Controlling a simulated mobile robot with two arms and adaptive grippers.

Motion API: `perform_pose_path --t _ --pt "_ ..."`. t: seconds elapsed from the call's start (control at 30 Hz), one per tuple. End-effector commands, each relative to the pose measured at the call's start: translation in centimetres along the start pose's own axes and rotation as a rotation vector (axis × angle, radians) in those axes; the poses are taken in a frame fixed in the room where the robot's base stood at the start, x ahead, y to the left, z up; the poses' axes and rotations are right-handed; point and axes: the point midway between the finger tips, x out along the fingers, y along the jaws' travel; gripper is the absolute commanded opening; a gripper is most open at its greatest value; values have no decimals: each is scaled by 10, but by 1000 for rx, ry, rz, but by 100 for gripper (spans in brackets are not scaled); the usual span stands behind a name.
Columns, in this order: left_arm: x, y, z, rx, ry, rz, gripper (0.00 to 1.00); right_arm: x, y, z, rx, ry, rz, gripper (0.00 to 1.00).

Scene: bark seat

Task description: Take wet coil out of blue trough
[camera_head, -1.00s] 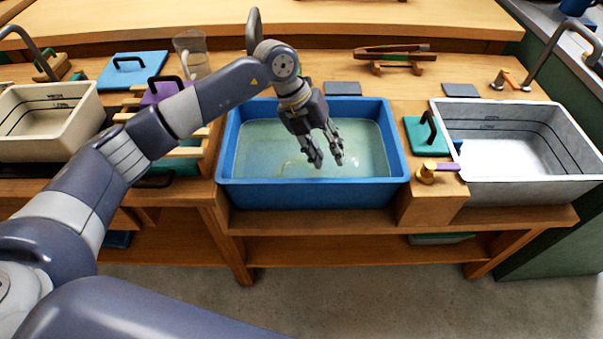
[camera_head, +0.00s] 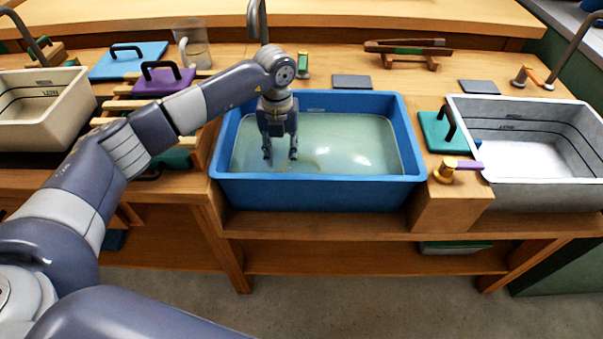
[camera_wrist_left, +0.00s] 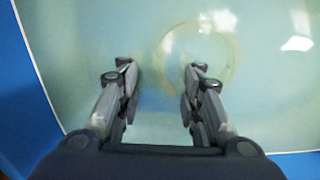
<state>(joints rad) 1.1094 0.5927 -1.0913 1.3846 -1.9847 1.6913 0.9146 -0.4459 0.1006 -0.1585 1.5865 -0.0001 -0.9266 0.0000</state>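The blue trough (camera_head: 320,192) stands on the wooden bench and holds pale greenish water. The wet coil (camera_wrist_left: 238,62) shows in the left wrist view as a faint pale yellowish ring under the water, just beyond my fingertips. In the head view only a faint trace of it (camera_head: 312,164) shows, beside my gripper. My left gripper (camera_head: 281,156) points down into the left part of the trough. Whether the fingertips touch the water is hard to tell. My right gripper is not in view.
A grey-white trough (camera_head: 540,195) stands at right and a cream trough (camera_head: 45,125) at left. A green lid (camera_head: 437,134), a brass valve (camera_head: 446,172), a purple lid (camera_head: 163,82) and a clear jug (camera_head: 192,45) are nearby. A tap (camera_head: 257,20) rises behind the blue trough.

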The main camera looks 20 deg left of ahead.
Motion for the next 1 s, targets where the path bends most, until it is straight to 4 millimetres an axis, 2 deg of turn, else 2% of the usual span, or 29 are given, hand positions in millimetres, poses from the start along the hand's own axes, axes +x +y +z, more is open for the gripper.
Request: perform_pose_path --t 0.3,0.57,0.7,0.73,1.0 --pt "44 1 -3 0 3 0 33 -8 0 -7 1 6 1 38" --pt "49 1 -3 1 0 0 33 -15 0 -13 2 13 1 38" --pt "49 1 -3 1 1 0 4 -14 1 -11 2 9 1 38" --pt "49 1 -3 1 1 0 0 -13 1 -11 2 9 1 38" --pt "48 1 -2 1 1 0 0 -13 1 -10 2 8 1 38"
